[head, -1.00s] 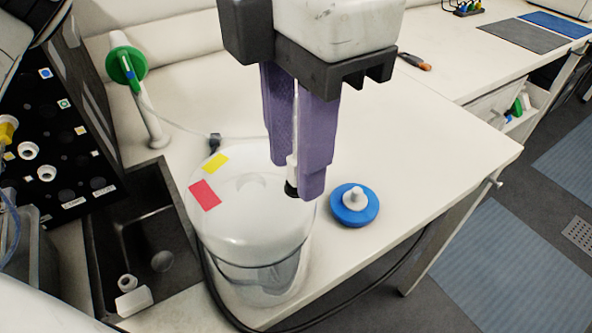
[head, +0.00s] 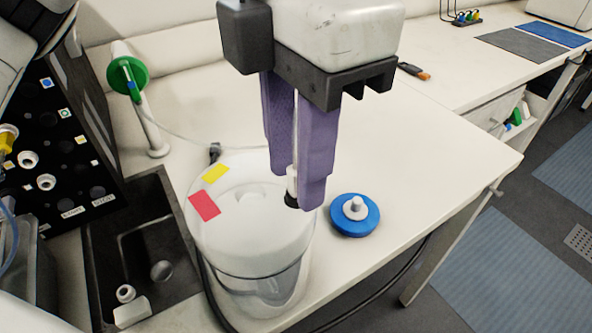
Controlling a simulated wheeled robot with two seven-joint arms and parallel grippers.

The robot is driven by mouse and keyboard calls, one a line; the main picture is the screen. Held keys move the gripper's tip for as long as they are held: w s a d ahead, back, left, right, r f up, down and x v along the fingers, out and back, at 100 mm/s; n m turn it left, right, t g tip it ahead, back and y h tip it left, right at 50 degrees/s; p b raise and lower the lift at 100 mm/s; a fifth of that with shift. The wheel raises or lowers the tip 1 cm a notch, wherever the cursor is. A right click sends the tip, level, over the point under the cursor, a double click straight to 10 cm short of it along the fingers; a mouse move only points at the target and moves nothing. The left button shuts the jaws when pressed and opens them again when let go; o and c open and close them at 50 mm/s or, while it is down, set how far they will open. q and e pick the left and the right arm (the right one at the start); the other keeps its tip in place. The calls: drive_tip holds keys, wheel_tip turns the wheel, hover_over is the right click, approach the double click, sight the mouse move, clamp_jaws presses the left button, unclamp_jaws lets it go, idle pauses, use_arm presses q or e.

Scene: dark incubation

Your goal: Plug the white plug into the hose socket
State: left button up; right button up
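My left gripper (head: 302,190) points down with its purple fingers over the right side of the white-lidded jar (head: 255,235). Its fingers are close together with a narrow gap, around a small white plug (head: 291,182) that is mostly hidden by the right finger. Directly below the plug is a black ring (head: 291,201) at the lid, probably the hose socket. Whether the plug is inside it or just above it I cannot tell. My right gripper is not in view.
A blue disc with a white knob (head: 354,214) lies right of the jar. A dark sink (head: 145,235) is on the left, with a green-wheeled tap (head: 127,80) behind. A black cable runs around the jar's base. The bench behind the disc is clear.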

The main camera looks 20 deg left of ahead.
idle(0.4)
use_arm(q)
clamp_jaws()
drive_tip(key=shift+r, duration=0.15)
drive_tip(key=shift+r+p, duration=1.95)
drive_tip(key=shift+r, duration=0.9)
